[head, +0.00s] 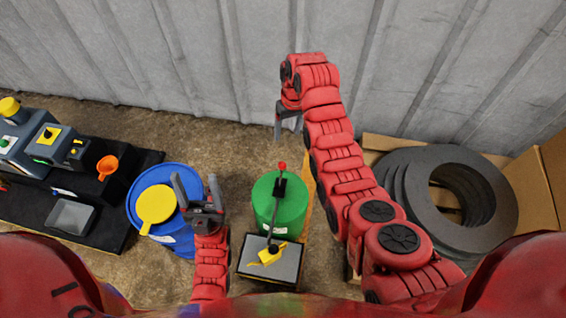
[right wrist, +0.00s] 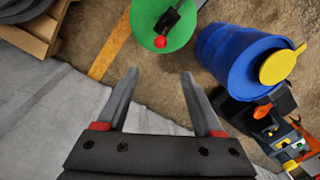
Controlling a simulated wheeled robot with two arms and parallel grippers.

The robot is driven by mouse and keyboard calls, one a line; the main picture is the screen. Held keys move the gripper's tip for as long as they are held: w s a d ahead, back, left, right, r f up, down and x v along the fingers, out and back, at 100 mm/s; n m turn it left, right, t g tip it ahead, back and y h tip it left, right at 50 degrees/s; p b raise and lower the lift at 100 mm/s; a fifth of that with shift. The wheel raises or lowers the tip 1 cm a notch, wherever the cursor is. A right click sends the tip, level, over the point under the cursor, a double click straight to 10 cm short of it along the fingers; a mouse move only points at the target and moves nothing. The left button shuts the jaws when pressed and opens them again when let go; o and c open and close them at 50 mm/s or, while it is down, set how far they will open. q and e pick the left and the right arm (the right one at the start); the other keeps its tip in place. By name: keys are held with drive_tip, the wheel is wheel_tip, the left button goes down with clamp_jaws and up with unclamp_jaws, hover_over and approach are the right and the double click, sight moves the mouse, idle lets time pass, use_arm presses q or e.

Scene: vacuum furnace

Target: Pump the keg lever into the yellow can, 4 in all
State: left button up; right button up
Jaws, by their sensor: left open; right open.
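The green keg (head: 285,212) stands on the floor at the middle of the head view. Its dark pump lever with a red knob (head: 282,166) sticks up from the top. The yellow can (head: 267,254) sits on a grey-topped stand (head: 287,262) in front of the keg, under the dark spout. My left gripper (head: 196,184) is open and empty, above the blue drum left of the keg. My right gripper (head: 287,121) is open and empty, raised behind the keg and apart from the lever. In the right wrist view the red knob (right wrist: 160,41) lies beyond the fingertips.
A blue drum (head: 177,238) with a yellow paddle-like disc (head: 156,204) on top stands at left. A black bench (head: 102,222) holds an orange funnel (head: 107,166) and a grey tray (head: 72,216). Dark rings (head: 455,235) lie at right. A corrugated wall (head: 200,60) closes the back.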

drive_tip(key=b, duration=0.6)
approach(282, 163)
drive_tip(key=f, duration=0.6)
drive_tip(key=a+f, duration=0.1)
drive_tip(key=f, duration=0.2)
drive_tip(key=shift+s+f+b, duration=0.2)
drive_tip(key=shift+f+b, duration=0.1)
drive_tip(key=shift+b, duration=0.05)
clamp_jaws()
idle(0.5)
